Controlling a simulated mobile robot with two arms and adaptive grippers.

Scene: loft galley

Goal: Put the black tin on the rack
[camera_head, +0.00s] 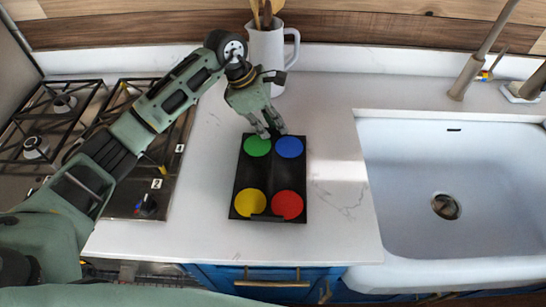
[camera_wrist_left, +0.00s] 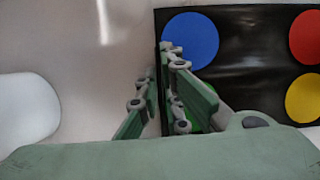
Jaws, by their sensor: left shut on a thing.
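The black tin (camera_head: 264,178) is a dark rectangular tray on the white counter, with green, blue, yellow and red discs in its corners. It appears to lie flat. My left gripper (camera_head: 269,133) is at its back edge, beside the green and blue discs, shut on that rim. In the left wrist view, the fingers (camera_wrist_left: 165,95) straddle the edge of the tin (camera_wrist_left: 250,60) near the blue disc, and partly hide the green disc. My right gripper is not in view. I cannot make out a rack in either view.
A white jug (camera_head: 268,48) with wooden utensils stands just behind my left gripper. A gas hob (camera_head: 130,195) is left of the tin; a white sink (camera_head: 415,190) with a tap (camera_head: 480,60) is right. Counter is clear on both sides of the tin.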

